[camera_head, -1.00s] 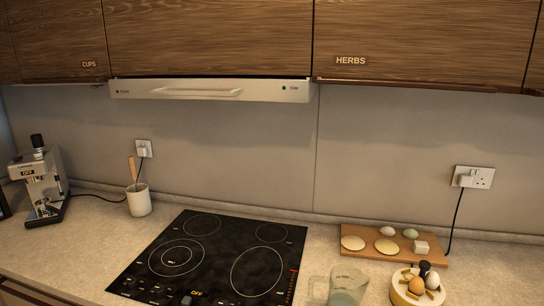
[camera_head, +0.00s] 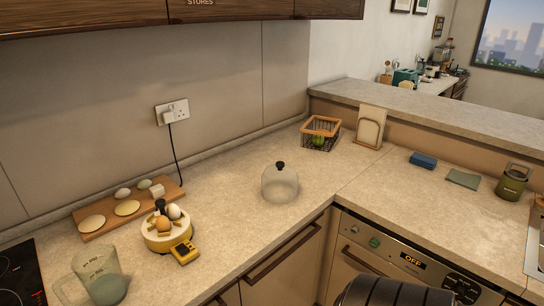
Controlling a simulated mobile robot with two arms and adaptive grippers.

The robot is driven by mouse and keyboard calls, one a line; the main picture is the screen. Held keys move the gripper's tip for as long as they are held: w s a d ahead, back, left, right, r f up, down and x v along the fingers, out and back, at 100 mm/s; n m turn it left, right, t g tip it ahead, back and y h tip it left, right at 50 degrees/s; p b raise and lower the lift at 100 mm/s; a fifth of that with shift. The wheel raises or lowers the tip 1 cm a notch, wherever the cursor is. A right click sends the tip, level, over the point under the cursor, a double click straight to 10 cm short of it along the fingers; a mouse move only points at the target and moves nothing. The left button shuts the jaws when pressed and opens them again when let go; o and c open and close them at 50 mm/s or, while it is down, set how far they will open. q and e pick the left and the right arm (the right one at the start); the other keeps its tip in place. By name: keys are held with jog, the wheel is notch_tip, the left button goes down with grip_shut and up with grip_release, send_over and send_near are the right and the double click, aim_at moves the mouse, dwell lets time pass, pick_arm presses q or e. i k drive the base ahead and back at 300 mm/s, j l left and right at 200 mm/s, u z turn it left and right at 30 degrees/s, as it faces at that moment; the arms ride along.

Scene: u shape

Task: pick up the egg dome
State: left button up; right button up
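The egg dome (camera_head: 280,186) is a clear cover with a black knob on top, standing upright on the countertop near the inner corner. To its left, apart from it, stands the round yellow-and-white egg cooker base (camera_head: 160,242) with eggs in it. Neither gripper shows in the head view. A dark rounded part at the bottom edge seems to be mine, but no fingers are visible.
A wooden board (camera_head: 85,233) with eggs and pale discs lies left. A measuring jug (camera_head: 104,281) stands at lower left. A wire basket (camera_head: 319,134) is at the back corner. Counter around the dome is clear; its front edge (camera_head: 290,235) is close.

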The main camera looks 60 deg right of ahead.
aim_at(280, 180)
jog(key=z, duration=1.85)
